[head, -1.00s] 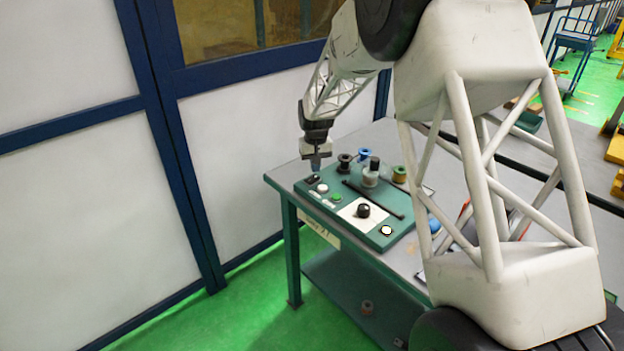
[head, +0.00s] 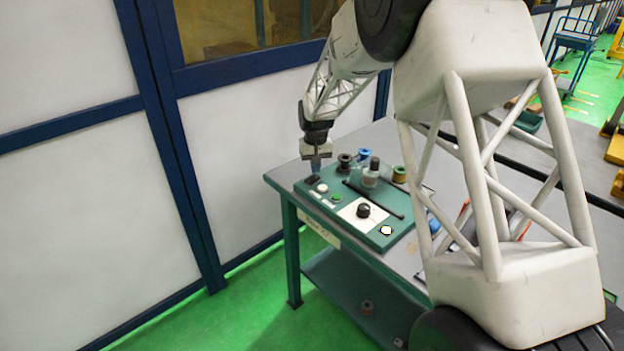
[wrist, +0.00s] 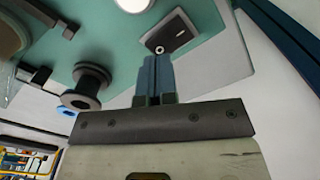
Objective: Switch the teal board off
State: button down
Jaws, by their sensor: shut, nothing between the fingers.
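The teal board (head: 348,198) lies on the bench and also shows in the wrist view (wrist: 215,60). At its far left corner sits a black switch (head: 311,180), also in the wrist view (wrist: 178,28), with a small pale round spot at its near end. My gripper (head: 315,169) is over that corner, pointing down. In the wrist view my shut, empty fingers (wrist: 157,60) end right at the near end of the switch. I cannot tell whether they touch it or which way the switch is set.
Beside the switch are a white round button (head: 322,188) and a green one (head: 336,198). A black knob (head: 363,210) sits on a white plate. Several spools, one of them dark (head: 345,160), stand along the board's back. A black rod (head: 372,198) lies across the board.

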aim_at(315, 176)
jog(key=shift+f, duration=1.25)
dwell(1.1)
jog(key=shift+r, duration=0.1)
jog(key=shift+r, duration=3.45)
